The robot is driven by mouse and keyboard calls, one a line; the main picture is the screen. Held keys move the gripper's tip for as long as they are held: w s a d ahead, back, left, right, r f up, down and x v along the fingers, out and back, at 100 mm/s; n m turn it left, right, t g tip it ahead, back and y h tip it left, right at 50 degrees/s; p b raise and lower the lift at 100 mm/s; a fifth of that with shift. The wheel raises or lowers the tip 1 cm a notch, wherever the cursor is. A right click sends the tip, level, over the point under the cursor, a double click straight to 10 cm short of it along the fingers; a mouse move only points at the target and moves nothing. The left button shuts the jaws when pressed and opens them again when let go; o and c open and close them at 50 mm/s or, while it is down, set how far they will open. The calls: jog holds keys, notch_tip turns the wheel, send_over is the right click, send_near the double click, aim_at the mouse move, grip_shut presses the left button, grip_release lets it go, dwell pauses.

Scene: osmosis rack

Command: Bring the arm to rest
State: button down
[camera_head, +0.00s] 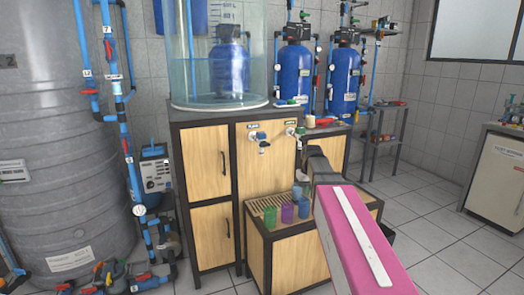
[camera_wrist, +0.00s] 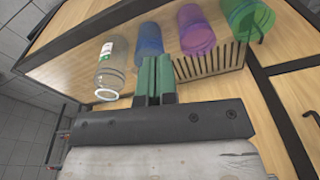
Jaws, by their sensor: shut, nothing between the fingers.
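My gripper (camera_wrist: 156,80) shows in the wrist view with its two green fingers together and nothing between them. It is over the low wooden cabinet's top, near the row of vessels. In that view a clear bottle (camera_wrist: 108,68) with a white rim is left of the fingers. A blue cup (camera_wrist: 147,48), a purple cup (camera_wrist: 195,30) and a green cup (camera_wrist: 248,18) are beyond and to the right. In the head view my pink arm reaches up from the bottom right, and my fingertips cannot be made out.
The low cabinet (camera_head: 300,262) has a slatted top with the green (camera_head: 270,217), purple (camera_head: 288,212) and blue cups (camera_head: 304,209). Behind stand a taller cabinet (camera_head: 205,150) with taps and a clear tank (camera_head: 218,75). Floor at right (camera_head: 440,230) is clear.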

jog(key=s+f+m+g, duration=0.1)
jog(key=s+f+m, duration=0.1)
jog(key=s+f, duration=1.6)
jog(key=shift+s+f, duration=0.25)
jog(key=shift+f, duration=0.7)
